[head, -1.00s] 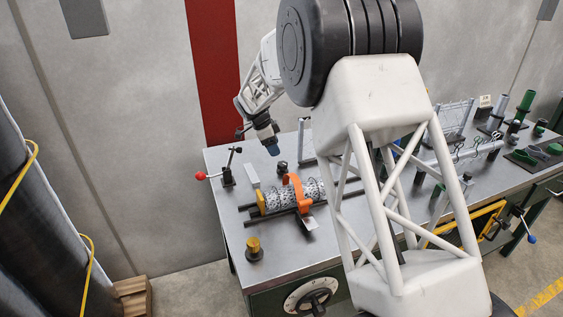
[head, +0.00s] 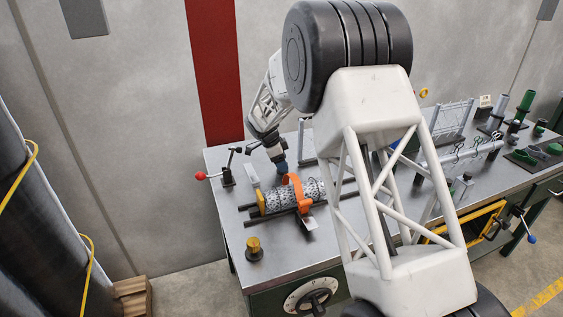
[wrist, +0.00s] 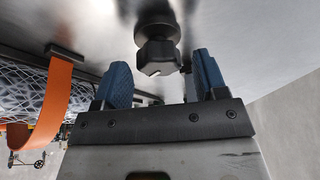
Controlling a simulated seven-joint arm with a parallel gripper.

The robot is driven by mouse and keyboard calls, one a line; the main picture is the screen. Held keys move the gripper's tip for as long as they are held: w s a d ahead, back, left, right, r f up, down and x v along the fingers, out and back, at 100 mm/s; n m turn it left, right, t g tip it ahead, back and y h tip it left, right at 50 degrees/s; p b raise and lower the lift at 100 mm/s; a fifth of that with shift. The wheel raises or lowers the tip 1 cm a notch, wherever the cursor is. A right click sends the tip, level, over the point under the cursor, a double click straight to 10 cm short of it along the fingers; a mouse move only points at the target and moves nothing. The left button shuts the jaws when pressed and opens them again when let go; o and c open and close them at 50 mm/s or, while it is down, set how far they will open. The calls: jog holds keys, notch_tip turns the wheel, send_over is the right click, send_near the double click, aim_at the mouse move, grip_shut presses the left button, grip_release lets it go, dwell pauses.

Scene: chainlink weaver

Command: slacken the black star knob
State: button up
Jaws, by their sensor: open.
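The black star knob (wrist: 157,55) stands on a short round stem on the metal bench top. In the wrist view it shows at the mouth of my open gripper (wrist: 162,68). I cannot tell how deep the knob sits between the pads. In the head view my gripper (head: 282,166) points down behind the orange strap, and it hides the knob.
The orange strap (head: 299,192) arches over a mesh roll (head: 279,197) on dark rails, close to my gripper. A red-tipped lever (head: 201,176) stands to the left. A yellow knob (head: 253,243) is at the front left.

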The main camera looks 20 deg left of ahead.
jog(key=c, duration=0.9)
jog(key=shift+n, duration=0.4)
jog(key=n+t+y, duration=0.1)
jog(key=n, duration=0.3)
jog(key=shift+d+r, duration=0.1)
jog(key=n+t+y, duration=0.1)
jog(key=n, duration=0.2)
jog(key=shift+n+y, duration=0.3)
jog(key=shift+n, duration=0.1)
jog(key=n+y, duration=0.2)
jog(key=n, duration=0.3)
jog(key=shift+d, duration=0.1)
jog(key=shift+n+y, duration=0.6)
jog(key=shift+n, duration=1.1)
